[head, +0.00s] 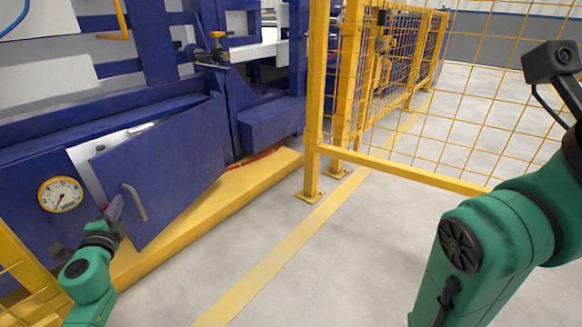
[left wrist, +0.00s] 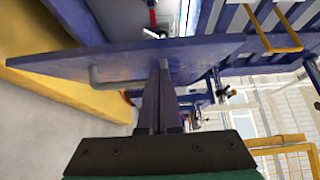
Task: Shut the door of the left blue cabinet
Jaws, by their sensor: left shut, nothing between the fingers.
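The blue cabinet door (head: 165,165) stands ajar at the left of the head view. A gap along its left and top edges shows the pale cabinet interior (head: 92,172). A grey bar handle (head: 135,202) is on its outer face near the free left edge. My left gripper (head: 115,207) is shut and empty, just left of the handle, near that free edge. In the left wrist view the closed fingers (left wrist: 163,78) point at the door panel (left wrist: 75,62), beside the handle (left wrist: 110,82). I cannot tell whether they touch it. My right gripper is out of view.
A round gauge (head: 60,194) is on the cabinet front left of the door. A yellow base plinth (head: 205,218) runs below. A yellow mesh fence (head: 316,110) stands to the right. The grey floor in front is clear.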

